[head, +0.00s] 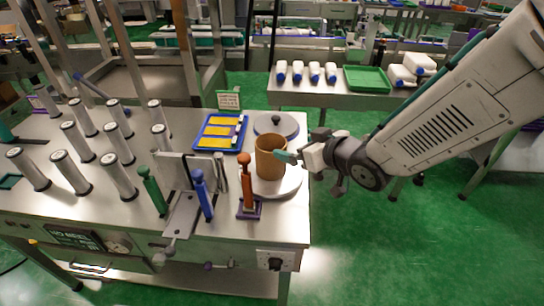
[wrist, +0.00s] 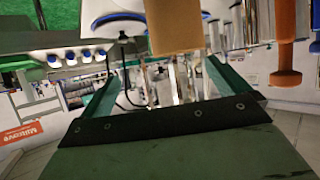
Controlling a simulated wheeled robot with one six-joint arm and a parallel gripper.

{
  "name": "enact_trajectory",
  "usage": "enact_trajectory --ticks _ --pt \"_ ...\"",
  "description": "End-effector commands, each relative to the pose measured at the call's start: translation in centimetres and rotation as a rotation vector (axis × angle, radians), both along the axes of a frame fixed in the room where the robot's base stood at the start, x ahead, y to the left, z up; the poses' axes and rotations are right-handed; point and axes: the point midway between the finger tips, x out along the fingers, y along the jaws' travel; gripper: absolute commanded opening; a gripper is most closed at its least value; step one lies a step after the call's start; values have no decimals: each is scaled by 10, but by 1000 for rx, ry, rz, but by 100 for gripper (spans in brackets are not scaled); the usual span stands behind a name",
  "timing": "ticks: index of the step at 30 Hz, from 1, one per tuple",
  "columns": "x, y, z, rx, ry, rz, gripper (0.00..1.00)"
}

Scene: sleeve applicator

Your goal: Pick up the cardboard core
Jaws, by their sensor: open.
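The cardboard core (head: 270,160) is a brown open-topped cylinder. It stands upright on a round pale plate (head: 290,188) near the right edge of the steel table. My gripper (head: 285,155) comes in from the right, its teal fingertip overlapping the core's right side in the head view. In the wrist view the green fingers of my gripper (wrist: 158,75) are spread apart with nothing between them. The core (wrist: 174,25) shows beyond the fingertips, cut off by the top edge. Whether a finger touches it cannot be told.
An orange-handled tool (head: 246,175) stands just left of the core, with blue (head: 202,195) and green (head: 153,190) handled ones beyond.

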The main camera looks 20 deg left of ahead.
Motion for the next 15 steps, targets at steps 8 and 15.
enact_trajectory --ticks 8,15 --pt "-5 37 -14 58 -8 72 100" --pt "8 61 -25 57 -8 69 100"
